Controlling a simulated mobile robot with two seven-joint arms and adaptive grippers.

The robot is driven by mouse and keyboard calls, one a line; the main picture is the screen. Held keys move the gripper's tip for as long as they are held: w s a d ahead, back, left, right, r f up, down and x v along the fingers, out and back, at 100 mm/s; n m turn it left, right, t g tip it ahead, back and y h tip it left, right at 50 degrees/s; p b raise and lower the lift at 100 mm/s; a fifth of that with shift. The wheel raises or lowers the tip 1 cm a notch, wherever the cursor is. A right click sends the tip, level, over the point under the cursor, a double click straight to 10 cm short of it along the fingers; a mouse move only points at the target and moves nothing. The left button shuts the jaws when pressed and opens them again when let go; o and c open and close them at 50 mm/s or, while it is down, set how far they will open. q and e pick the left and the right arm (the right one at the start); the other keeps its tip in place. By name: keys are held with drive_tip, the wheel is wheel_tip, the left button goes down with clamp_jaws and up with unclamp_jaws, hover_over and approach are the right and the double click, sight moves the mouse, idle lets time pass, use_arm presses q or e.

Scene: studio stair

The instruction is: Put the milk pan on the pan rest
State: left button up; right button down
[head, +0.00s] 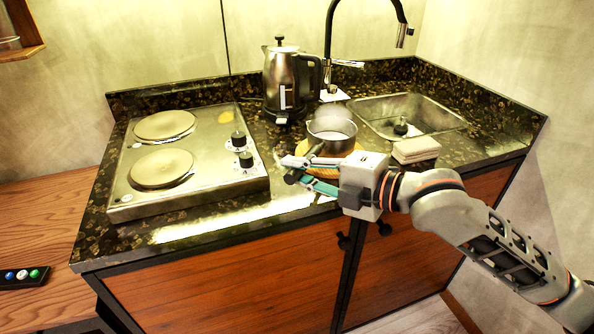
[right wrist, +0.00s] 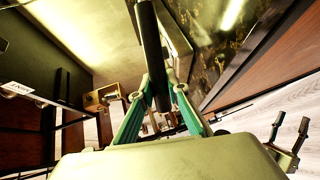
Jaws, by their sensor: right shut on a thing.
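The milk pan (head: 332,131) is a small silver pot in the middle of the counter in the head view. It is upright, over the round wooden pan rest (head: 302,149), whose yellowish edge shows on both sides of it. I cannot tell whether its base touches the rest. My right gripper (head: 292,172) is at the near side of the pan, shut on its dark handle. The right wrist view shows the black handle (right wrist: 157,60) between the teal fingers. The gripper hides part of the rest's near edge. My left gripper is not in view.
A two-plate hob (head: 190,196) stands left of the pan. A steel kettle (head: 284,82) stands behind it. A sink (head: 405,113) with a black tap (head: 329,40) is at the back right. A pale block (head: 415,149) lies right of the pan, close to my wrist.

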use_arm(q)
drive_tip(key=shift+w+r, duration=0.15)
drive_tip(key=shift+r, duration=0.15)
use_arm(e)
drive_tip(key=shift+r, duration=0.2)
drive_tip(key=c, duration=2)
unclamp_jaws()
drive_tip(key=shift+f, duration=0.2)
drive_tip(key=shift+o, duration=0.2)
drive_tip(key=shift+r, duration=0.1)
